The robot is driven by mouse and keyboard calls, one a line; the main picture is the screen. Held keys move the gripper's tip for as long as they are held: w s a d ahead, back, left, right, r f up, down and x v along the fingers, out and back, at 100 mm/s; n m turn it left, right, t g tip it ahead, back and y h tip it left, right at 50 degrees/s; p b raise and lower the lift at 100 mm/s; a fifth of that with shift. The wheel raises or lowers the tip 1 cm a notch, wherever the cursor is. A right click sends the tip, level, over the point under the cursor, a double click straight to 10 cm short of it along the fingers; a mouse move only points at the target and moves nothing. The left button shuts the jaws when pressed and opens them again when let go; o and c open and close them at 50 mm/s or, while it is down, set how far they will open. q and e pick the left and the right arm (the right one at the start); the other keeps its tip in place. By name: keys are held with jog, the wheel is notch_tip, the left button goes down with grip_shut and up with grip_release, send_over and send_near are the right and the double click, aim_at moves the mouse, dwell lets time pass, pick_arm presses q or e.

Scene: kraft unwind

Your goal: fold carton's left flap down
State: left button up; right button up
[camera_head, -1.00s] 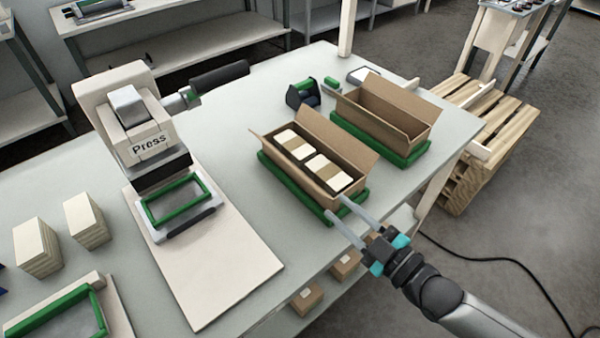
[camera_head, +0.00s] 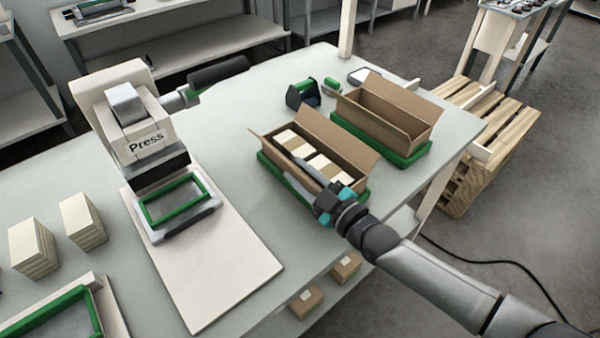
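The near brown carton (camera_head: 352,152) stands open in a green tray (camera_head: 268,170) on the table, with pale and brown blocks (camera_head: 318,160) inside. Its long far flap stands up and leans outward. A flap at its left end (camera_head: 268,142) also sticks outward. My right gripper (camera_head: 305,172) is over the carton's near left side, fingers pointing left and away. The fingers look spread apart, with nothing seen between them. They hide part of the near wall and the blocks; I cannot tell whether they touch the carton. My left gripper is not in view.
A second open carton (camera_head: 392,112) stands empty in a green tray (camera_head: 415,160) behind. A press (camera_head: 140,135) on a pale board (camera_head: 215,270) is at the left. A dark tape dispenser (camera_head: 302,94) is behind the cartons. The table between press and carton is clear.

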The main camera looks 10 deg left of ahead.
grip_shut()
dwell(1.4)
